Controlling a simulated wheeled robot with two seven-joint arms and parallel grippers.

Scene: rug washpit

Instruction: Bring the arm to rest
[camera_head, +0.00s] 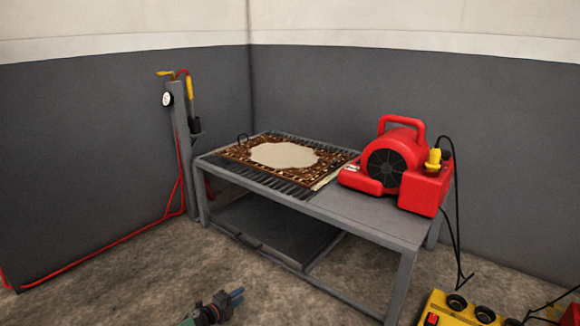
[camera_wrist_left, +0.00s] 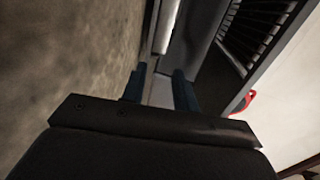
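My left gripper (camera_head: 234,297) shows at the bottom of the head view, low in front of the grey table (camera_head: 375,215) and apart from it. In the left wrist view its two dark fingers (camera_wrist_left: 160,80) stand apart with a gap between them. Nothing is held in that gap. Only the end of my left arm shows in the head view. My right gripper is in neither view.
A patterned rug (camera_head: 283,154) lies on the table's grate. A red blower (camera_head: 398,160) stands on the table's right part. A post with a red hose (camera_head: 182,140) stands left. A yellow power box (camera_head: 455,312) is at lower right. Floor at lower left is clear.

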